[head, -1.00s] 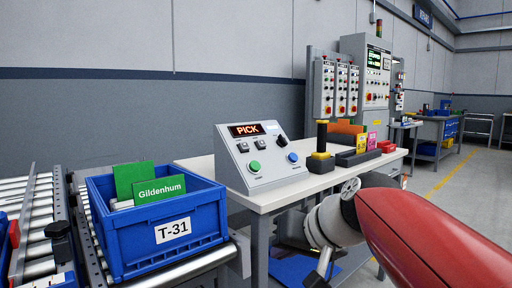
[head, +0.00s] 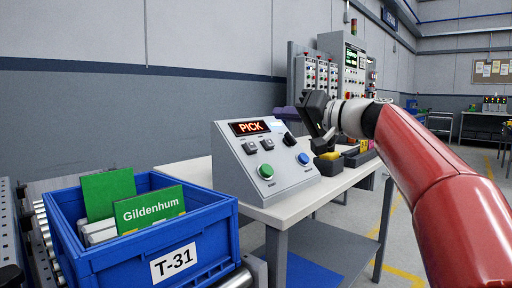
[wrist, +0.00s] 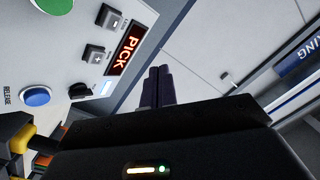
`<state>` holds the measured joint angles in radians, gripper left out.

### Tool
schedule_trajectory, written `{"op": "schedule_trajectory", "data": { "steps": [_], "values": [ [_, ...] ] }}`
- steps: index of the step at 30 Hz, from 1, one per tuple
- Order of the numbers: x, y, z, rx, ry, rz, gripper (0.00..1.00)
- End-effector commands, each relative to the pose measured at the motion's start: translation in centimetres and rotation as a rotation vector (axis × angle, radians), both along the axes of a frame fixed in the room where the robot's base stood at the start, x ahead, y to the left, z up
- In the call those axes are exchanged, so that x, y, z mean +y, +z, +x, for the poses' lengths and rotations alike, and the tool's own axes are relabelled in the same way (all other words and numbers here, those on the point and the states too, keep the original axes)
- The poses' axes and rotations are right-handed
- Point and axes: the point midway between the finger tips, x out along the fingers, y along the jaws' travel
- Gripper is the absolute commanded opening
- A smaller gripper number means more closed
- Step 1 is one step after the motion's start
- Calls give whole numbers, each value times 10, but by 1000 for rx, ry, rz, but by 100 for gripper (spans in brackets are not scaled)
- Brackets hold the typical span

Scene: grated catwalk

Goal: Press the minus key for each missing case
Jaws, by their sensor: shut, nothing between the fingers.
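The grey sloped control box (head: 240,185) stands on the white bench, its red display (head: 249,127) reading PICK. Below the display are two small dark keys, a left one (head: 250,148) and a right one (head: 267,143). They also show in the wrist view, left (wrist: 112,18) and right (wrist: 95,53); their marks are too small to read surely. My gripper (head: 306,103) is shut and empty, above and right of the box, touching nothing I can see. Its fingers (wrist: 157,85) point past the display. The blue tote (head: 150,250), labelled T-31, holds white items and green cards, one reading Gildenhum.
The box also has a black knob (head: 289,139), a green button (head: 266,171) and a blue button (head: 303,158), which is marked RELEASE in the wrist view. A yellow-and-black item (head: 328,160) stands right of the box. Control cabinets (head: 345,60) stand behind.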

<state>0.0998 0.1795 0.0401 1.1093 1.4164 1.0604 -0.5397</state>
Motion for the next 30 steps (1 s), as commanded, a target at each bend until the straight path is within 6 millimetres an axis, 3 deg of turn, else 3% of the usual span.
{"op": "schedule_trajectory", "data": {
  "steps": [11,30],
  "values": [
    [2,-3,1,1,1,0,0],
    [44,-58,34,3,2,-1,0]
  ]
}}
